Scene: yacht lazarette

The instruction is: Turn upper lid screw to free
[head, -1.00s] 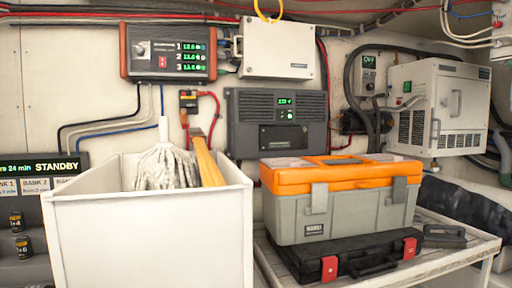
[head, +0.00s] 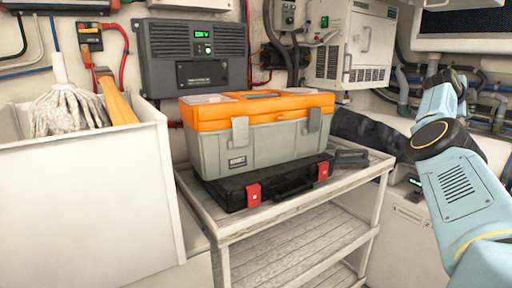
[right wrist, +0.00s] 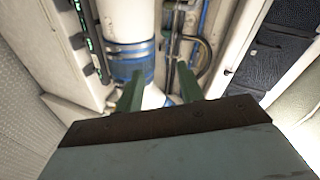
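I cannot make out a lid screw in either view. A white wall box (head: 190,3) shows only its lower edge at the top of the head view. A white cabinet (head: 350,45) with a handle hangs on the wall right of centre. My right gripper (right wrist: 160,88) shows in the right wrist view with its two green fingers apart and nothing seen held between them. A white pipe with blue bands (right wrist: 130,55) lies beyond the fingers. In the head view my right arm comes in at the right, but its gripper is out of frame. My left gripper is not in view.
An orange-and-grey toolbox (head: 255,135) sits on a black case (head: 270,182) on a slatted shelf unit (head: 235,220). A white bin (head: 90,200) holding a mop (head: 65,108) stands at left. A dark grey charger (head: 195,55) and cables line the wall.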

